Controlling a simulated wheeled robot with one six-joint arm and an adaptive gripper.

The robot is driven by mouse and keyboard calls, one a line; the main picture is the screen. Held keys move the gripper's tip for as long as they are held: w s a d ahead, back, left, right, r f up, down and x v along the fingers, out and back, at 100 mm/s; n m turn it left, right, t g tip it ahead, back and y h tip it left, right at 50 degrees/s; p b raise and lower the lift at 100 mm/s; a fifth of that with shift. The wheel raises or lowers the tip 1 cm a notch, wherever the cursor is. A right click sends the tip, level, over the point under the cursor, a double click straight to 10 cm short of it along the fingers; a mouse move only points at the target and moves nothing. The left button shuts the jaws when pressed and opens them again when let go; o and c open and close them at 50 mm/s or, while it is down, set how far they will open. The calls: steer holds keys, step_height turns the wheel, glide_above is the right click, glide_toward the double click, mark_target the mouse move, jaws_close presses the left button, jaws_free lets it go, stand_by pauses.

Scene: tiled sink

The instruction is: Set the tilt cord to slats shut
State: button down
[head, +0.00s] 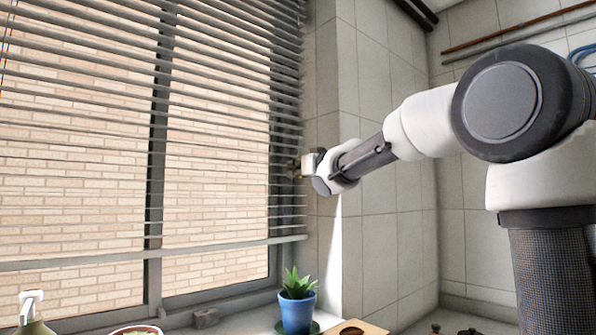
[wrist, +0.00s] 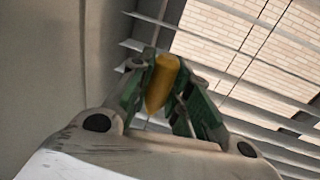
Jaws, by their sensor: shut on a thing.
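The window blind (head: 215,125) hangs on the left in the head view. Its slats are open, with brick wall showing through the gaps. My gripper (head: 296,168) is at the right edge of the blind. In the wrist view my gripper (wrist: 165,85) has its green-padded fingers shut on a yellow tapered cord pull (wrist: 161,82). Slats (wrist: 210,55) show right behind it. A thin line runs near the pull, but I cannot tell how it joins it. The pull is mostly hidden by the fingers in the head view.
A blue pot with a plant (head: 297,308) stands on the sill below my gripper. A spray bottle (head: 32,312) and a bowl (head: 137,330) are at lower left. A tiled wall corner (head: 362,110) is close to the right of the blind.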

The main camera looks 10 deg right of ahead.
mark_target(292, 137)
step_height(292, 137, up, 11)
steer(key=shift+s+f, duration=0.1)
steer(key=shift+f, duration=0.05)
stand_by(0.4)
steer(key=c, duration=1.4)
jaws_free()
steer(key=shift+o, duration=0.5)
steer(key=shift+f, duration=0.1)
steer(key=v, duration=1.2)
